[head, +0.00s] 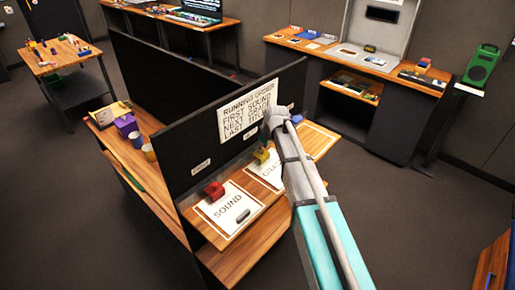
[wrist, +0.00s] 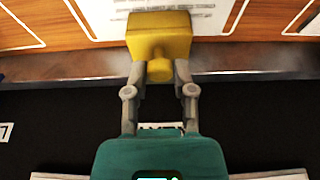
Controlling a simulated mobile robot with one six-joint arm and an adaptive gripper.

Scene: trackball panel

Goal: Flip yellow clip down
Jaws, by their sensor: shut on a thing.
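The yellow clip (wrist: 160,35) is a blocky yellow piece with a narrow tab in the wrist view. It stands at the top of a white sheet. In the head view the yellow clip (head: 261,155) shows beside my arm, at the top of the "GRA..." sheet (head: 265,172). My gripper (wrist: 161,68) has its two fingers on either side of the tab, shut on it. In the head view my arm hides most of the gripper and part of the sheet.
A red clip (head: 214,190) is at the "SOUND" sheet (head: 228,208), left of the yellow one. A blue piece (head: 297,119) is partly visible to the right. A black partition with a "RUNNING ORDER" sign (head: 248,110) rises behind the wooden ledge.

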